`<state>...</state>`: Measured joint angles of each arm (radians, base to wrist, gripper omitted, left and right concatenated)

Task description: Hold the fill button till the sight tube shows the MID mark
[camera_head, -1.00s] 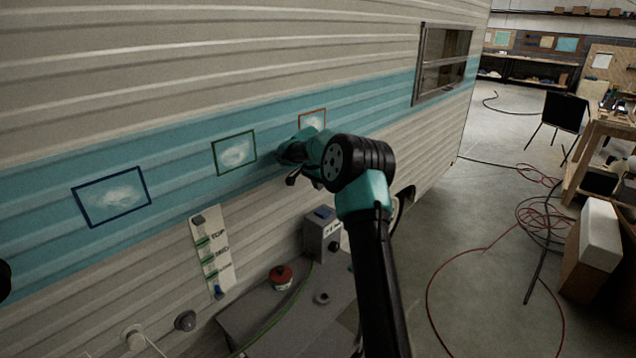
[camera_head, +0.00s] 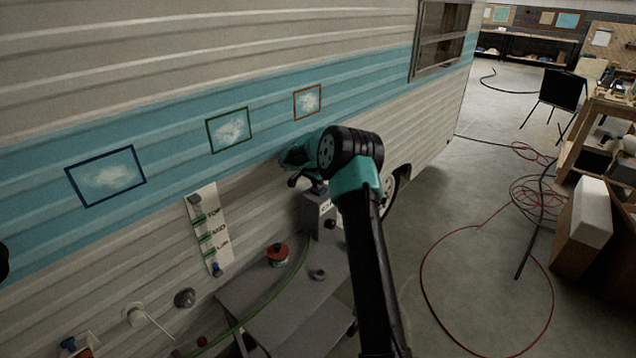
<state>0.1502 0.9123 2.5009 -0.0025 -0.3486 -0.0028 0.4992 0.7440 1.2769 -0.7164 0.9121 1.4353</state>
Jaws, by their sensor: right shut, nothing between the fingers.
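The sight tube's white board (camera_head: 208,229) is fixed to the camper's side, with TOP, MID and a lower mark beside green bands. The liquid level is too small to tell. A grey box (camera_head: 316,218) with a blue button (camera_head: 319,189) on top stands to its right, partly hidden behind my right arm. My right gripper (camera_head: 293,181) is shut and empty, at the upper left of the box, close to the blue button. I cannot tell whether it touches the button.
The box stands on a grey bench (camera_head: 285,315) with a red-topped can (camera_head: 277,254), a small grey knob (camera_head: 317,274) and a green hose (camera_head: 262,309). The camper wall (camera_head: 120,235) lies close behind. Red hose (camera_head: 424,270) lies on the floor at right.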

